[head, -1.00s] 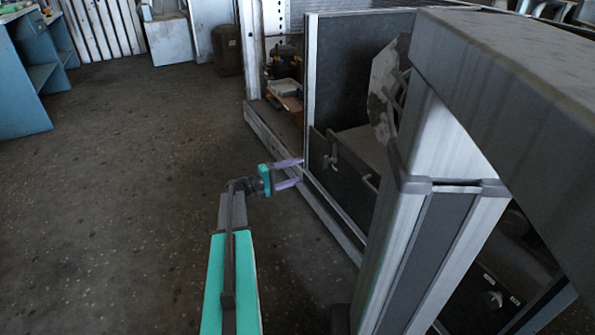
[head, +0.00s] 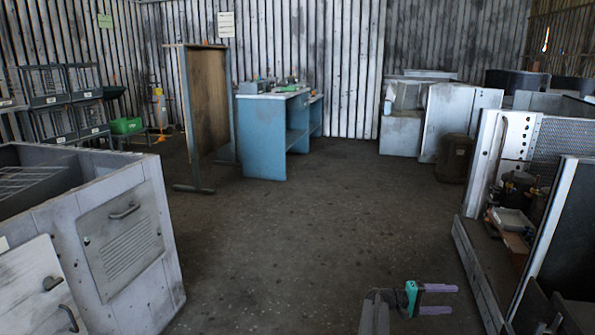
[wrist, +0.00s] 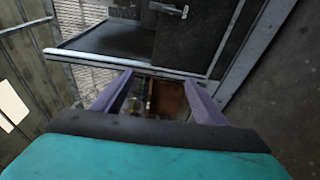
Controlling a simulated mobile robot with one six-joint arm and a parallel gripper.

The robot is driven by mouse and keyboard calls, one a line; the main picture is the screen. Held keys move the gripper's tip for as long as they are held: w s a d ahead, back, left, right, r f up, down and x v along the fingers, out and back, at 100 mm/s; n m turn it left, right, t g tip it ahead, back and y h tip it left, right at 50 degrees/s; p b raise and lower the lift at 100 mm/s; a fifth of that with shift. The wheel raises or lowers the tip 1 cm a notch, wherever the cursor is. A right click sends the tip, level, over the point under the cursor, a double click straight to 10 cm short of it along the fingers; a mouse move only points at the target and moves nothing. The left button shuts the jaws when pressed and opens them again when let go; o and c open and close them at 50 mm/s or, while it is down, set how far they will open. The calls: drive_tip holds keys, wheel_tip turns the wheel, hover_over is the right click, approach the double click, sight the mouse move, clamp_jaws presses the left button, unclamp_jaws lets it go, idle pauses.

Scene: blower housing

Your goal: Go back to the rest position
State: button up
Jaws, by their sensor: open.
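My gripper (head: 438,299) shows at the lower right of the head view, with a teal body and two purple fingers. The fingers are apart and nothing is between them. It is over the floor, left of the dark-panelled housing (head: 562,235). In the wrist view the two fingers (wrist: 155,95) point toward the housing's pale frame edge (wrist: 130,62), with a dark panel and a latch (wrist: 168,9) beyond. I cannot tell the exact gap between the fingers and the frame. Most of my arm is out of the head view.
A grey cabinet (head: 125,245) with handles stands at the left. A blue bench (head: 262,138) and a brown upright board (head: 208,105) stand further back. Pale boxes (head: 400,133) and a dark bin (head: 454,158) are at the back right. The floor (head: 300,240) between is clear.

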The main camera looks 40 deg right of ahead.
drive_tip(key=w+a+f+n+t+h+p, duration=0.15)
drive_tip(key=w+a+n+t+p, duration=0.7)
drive_tip(key=w+a, duration=1.35)
drive_tip(key=w+a+f+y+p, duration=0.15)
drive_tip(key=a+p, duration=0.35)
drive_tip(key=a, duration=0.5)
drive_tip(key=w+a+f+y+p, duration=0.15)
drive_tip(key=a+p, duration=0.35)
drive_tip(key=a, duration=0.5)
drive_tip(key=s+a+y+p, duration=0.4)
drive_tip(key=s+a, duration=0.3)
drive_tip(key=a, duration=1.1)
drive_tip(key=s+a+g+y+p, duration=0.1)
drive_tip(key=s+a+y+p, duration=0.3)
drive_tip(key=a, duration=1.4)
drive_tip(key=s+y, duration=0.3)
drive_tip(key=s, duration=0.1)
drive_tip(key=shift+s+a+f, duration=0.15)
drive_tip(key=shift+a, duration=0.1)
drive_tip(key=shift+n, duration=0.25)
